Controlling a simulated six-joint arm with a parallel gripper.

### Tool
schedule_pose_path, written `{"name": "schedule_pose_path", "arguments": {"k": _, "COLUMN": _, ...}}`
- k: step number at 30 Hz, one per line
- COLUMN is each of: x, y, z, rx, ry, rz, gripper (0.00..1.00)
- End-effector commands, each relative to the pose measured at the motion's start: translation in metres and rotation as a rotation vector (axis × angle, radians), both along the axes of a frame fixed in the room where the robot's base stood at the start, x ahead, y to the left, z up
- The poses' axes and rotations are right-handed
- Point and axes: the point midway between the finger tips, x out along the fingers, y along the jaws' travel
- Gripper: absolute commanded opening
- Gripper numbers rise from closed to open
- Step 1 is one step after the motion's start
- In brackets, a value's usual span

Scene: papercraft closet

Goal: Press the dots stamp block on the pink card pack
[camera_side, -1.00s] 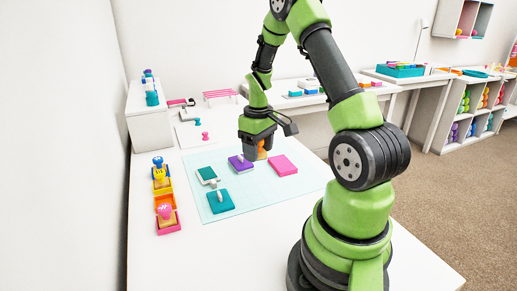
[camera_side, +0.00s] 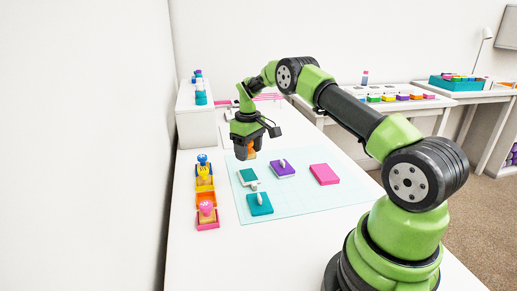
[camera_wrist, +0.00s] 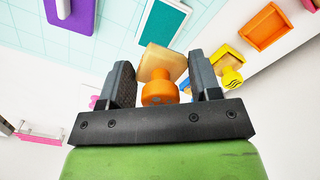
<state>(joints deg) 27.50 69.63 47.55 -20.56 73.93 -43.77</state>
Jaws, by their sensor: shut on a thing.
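My gripper (camera_side: 245,152) is shut on a stamp block (camera_side: 251,149) with an orange knob and a pale wooden block. The stamp also shows between the fingers in the wrist view (camera_wrist: 158,90). Its stamping face is hidden, so I cannot tell whether it carries dots. The pink card pack (camera_side: 324,174) lies flat on the pale mat (camera_side: 300,202), to the right of my gripper and apart from it. My gripper is over the far left part of the mat.
A purple pack (camera_side: 284,173) and a teal pack (camera_side: 257,208) lie on the mat, with a teal ink pad (camera_side: 248,175) beside them. The stamp tray (camera_side: 206,196) at left holds blue, yellow and pink stamps and has an empty orange slot. A white box (camera_side: 195,125) stands behind.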

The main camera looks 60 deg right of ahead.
Motion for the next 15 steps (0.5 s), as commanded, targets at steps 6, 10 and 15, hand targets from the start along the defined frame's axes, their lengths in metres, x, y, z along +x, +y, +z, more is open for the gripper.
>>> {"name": "schedule_pose_path", "arguments": {"k": 6, "x": 0.001, "y": 0.0, "z": 0.0, "rx": 0.0, "ry": 0.0, "rz": 0.0, "gripper": 0.29}}
{"name": "schedule_pose_path", "arguments": {"k": 10, "x": 0.0, "y": 0.0, "z": 0.0, "rx": 0.0, "ry": -0.001, "rz": -0.005, "gripper": 0.29}}
{"name": "schedule_pose_path", "arguments": {"k": 15, "x": 0.0, "y": 0.0, "z": -0.012, "rx": 0.0, "ry": 0.001, "rz": -0.005, "gripper": 0.29}}
